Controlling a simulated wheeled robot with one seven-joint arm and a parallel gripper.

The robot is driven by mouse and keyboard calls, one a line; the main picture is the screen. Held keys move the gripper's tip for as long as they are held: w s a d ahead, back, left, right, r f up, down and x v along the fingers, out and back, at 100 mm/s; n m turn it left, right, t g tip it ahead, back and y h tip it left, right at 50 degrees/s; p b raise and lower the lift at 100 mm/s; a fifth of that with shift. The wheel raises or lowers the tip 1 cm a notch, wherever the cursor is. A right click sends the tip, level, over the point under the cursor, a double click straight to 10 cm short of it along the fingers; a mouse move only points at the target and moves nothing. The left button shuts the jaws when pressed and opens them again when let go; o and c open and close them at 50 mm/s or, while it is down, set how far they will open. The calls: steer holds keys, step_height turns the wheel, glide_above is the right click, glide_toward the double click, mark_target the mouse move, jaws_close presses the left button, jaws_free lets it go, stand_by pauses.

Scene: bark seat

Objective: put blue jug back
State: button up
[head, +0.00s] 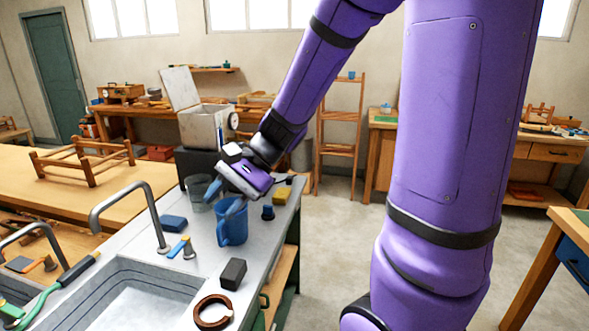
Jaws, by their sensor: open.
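The blue jug (232,228) stands upright on the grey sink counter, to the right of the curved tap. It has a handle on its left side. My gripper (223,197) is open and points down just above the jug's rim. One finger shows to the left of the jug's top and the other seems to overlap its rim. I cannot tell whether either finger touches the jug. Part of the jug's top is hidden by the gripper.
The sink basin (130,294) and curved tap (140,205) lie left.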

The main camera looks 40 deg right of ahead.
steer(key=s+d+r+n+t+h, duration=0.3)
steer(key=s+d+r+n+h, duration=0.2)
steer(key=s+r+n+h, duration=0.4)
steer(key=s+r+n, duration=0.1)
steer(key=s, duration=0.4)
steer(key=shift+n+t, duration=0.3)
steer(key=shift+n, duration=0.1)
steer(key=shift+s+d+f, duration=0.1)
